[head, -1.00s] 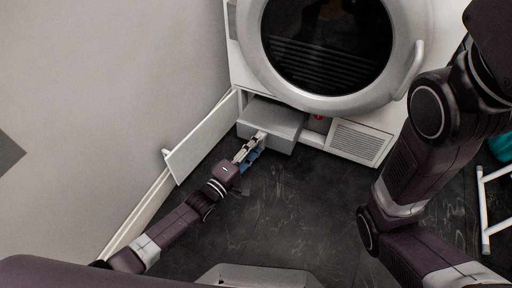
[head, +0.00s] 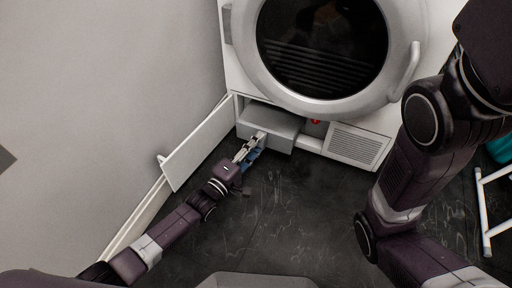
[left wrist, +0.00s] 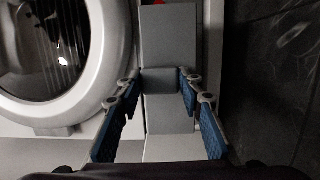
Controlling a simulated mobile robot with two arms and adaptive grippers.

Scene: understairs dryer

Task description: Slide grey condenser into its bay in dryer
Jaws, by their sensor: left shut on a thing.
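The grey condenser (head: 278,122) is a box at the low bay opening (head: 241,103) of the white dryer (head: 412,25). Its front part sticks out of the opening and its rear is hidden inside. My left gripper (head: 255,147) is shut on the front of the condenser. In the left wrist view, the blue-padded fingers of my left gripper (left wrist: 162,92) stand on either side of a grey block on the condenser (left wrist: 168,38). My right arm shows at the right of the head view, but its gripper is out of frame.
An open white flap (head: 200,147) stands left of the bay, near the wall. A small red part (head: 315,121) and a vent grille (head: 353,146) are right of the bay. A white rack (head: 484,210) stands at far right. Dark floor in front is clear.

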